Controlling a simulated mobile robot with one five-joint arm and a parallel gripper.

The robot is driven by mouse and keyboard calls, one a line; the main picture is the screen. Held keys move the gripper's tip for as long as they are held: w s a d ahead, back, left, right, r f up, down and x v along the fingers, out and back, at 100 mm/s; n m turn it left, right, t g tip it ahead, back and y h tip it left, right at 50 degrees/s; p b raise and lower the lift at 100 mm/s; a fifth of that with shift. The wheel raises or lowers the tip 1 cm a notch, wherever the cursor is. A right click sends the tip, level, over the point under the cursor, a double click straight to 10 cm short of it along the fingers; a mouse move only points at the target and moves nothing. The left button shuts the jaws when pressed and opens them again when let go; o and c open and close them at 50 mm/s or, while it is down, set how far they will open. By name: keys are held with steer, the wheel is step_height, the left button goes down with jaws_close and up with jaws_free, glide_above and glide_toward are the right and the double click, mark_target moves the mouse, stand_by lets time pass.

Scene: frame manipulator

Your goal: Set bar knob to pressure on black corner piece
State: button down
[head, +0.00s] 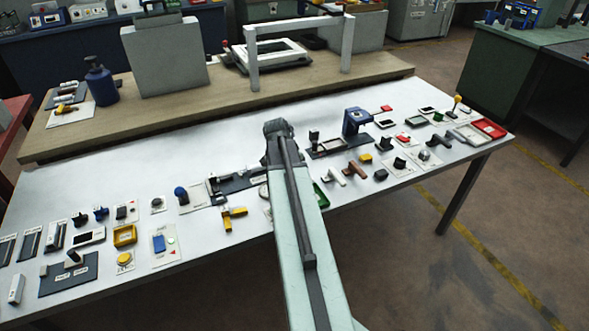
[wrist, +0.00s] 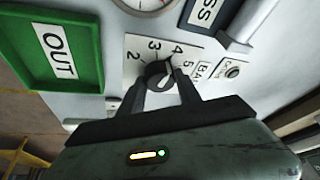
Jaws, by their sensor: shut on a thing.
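The bar knob (wrist: 157,72) is a round black knob on a white plate (wrist: 143,43). The plate is marked 2, 3, 4, 5 and with a "BAR" label, partly covered. My gripper (wrist: 160,84) has its two dark fingers shut on the knob, one on each side. A light mark shows on the knob, but I cannot tell which number it points to. In the head view my arm hides the gripper and the knob. I cannot surely pick out the black corner piece or read a pressure on it.
In the wrist view a green "OUT" tray (wrist: 57,50) lies left and a round gauge (wrist: 148,4) is cut off at the top. A dark plate ending in "SS" (wrist: 208,12) and a small button (wrist: 232,72) are right. Many small parts crowd the white table (head: 110,180).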

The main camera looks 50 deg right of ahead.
steer(key=shift+m, duration=0.5)
steer(key=c, duration=0.8)
jaws_free()
steer(key=shift+c, duration=0.2)
steer(key=p+v, duration=0.7)
steer(key=shift+r, duration=0.4)
steer(key=shift+a, duration=0.1)
